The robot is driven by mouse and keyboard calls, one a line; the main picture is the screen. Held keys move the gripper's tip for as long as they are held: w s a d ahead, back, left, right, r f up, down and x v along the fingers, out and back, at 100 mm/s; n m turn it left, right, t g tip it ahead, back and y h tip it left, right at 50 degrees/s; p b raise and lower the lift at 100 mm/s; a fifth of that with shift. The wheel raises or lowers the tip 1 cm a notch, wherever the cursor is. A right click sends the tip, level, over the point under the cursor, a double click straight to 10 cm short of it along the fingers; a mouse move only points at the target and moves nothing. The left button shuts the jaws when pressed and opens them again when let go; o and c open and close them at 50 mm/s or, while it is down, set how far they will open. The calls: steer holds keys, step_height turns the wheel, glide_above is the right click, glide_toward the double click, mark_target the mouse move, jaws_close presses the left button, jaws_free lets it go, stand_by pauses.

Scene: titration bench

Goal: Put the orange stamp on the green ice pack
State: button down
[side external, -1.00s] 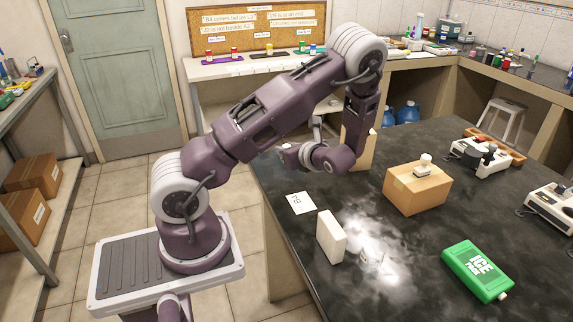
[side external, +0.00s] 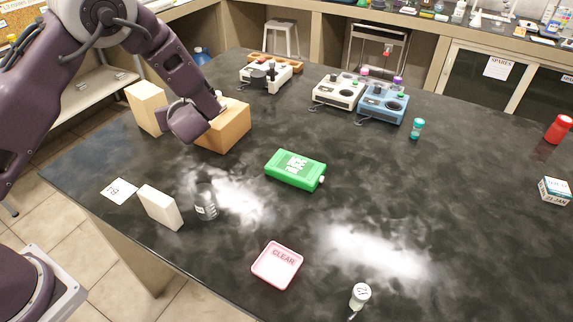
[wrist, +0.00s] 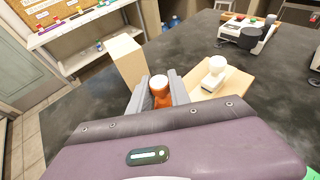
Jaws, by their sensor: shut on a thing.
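The orange stamp (wrist: 160,92) has a white top and stands between the two grey fingers of my gripper (wrist: 160,86) in the wrist view. My gripper is shut on it. In the side external view, my gripper's hand (side external: 187,122) is at the left of a cardboard box, and its body hides the fingers and the stamp. The green ice pack (side external: 295,168), marked ICE, lies flat on the dark bench, to the right of and nearer than the box. Its top is clear. My gripper is well apart from it.
The cardboard box (side external: 228,128) carries a white stamp (wrist: 216,70). A tan block (side external: 147,107) stands behind my gripper. A white block (side external: 160,207), a clear beaker (side external: 205,203) and a pink CLEAR tray (side external: 277,264) stand nearer. Bench around the ice pack is free.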

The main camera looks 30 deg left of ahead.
steer(key=w+d+r+m+t+h, duration=0.1)
steer(key=w+d+m+t+h, duration=0.3)
steer(key=d, duration=0.8)
steer(key=m+h, duration=0.5)
glide_above(297, 166)
steer(key=shift+t, duration=0.3)
step_height(297, 166, down, 8)
steer(key=shift+r, duration=0.1)
steer(key=shift+f, duration=0.2)
steer(key=c, duration=1.2)
jaws_free()
